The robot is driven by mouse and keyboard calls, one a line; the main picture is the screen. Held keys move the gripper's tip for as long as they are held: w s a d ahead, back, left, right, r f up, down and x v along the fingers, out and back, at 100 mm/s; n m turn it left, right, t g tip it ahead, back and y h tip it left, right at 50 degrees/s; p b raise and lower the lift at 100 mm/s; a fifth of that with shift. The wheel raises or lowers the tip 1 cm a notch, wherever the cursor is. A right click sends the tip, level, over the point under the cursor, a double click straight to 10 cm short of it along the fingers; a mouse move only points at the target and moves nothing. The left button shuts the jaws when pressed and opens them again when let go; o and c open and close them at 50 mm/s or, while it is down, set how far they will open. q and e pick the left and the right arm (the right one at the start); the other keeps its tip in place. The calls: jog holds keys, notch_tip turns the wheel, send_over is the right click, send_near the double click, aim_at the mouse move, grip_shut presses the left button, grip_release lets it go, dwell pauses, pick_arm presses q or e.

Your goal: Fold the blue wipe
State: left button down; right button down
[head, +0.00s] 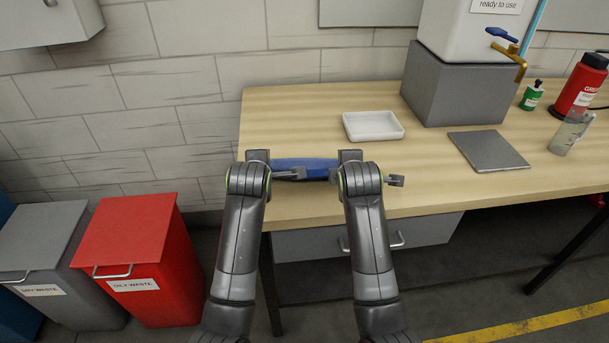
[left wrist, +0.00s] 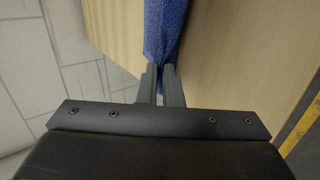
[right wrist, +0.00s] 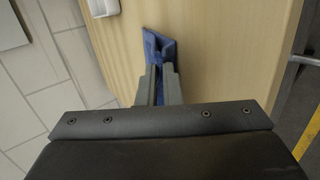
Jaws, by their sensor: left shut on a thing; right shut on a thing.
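The blue wipe (head: 306,167) is stretched between my two grippers near the left front of the wooden table. My left gripper (head: 284,173) is shut on its left end. In the left wrist view, the fingers (left wrist: 160,72) pinch the wipe (left wrist: 161,30), which runs away from them. My right gripper (head: 345,174) is at the wipe's right end, with its wrist hiding part of it. In the right wrist view, the fingers (right wrist: 158,80) are closed on the wipe (right wrist: 160,47), which looks bunched or creased there. How the wipe lies below the grippers is hidden.
A white tray (head: 373,126) sits behind and right of the wipe. A red bin (head: 140,243) stands left of the table (head: 290,115).

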pick_arm(q)
jog(key=shift+s+f, duration=0.15)
jog(key=shift+s, duration=0.05)
pick_arm(e)
jog(key=shift+s+f, duration=0.15)
jog(key=shift+s, duration=0.05)
pick_arm(q)
jog(key=c, duration=1.3)
grip_release()
pick_arm(e)
jog(key=c, duration=1.3)
grip_release()
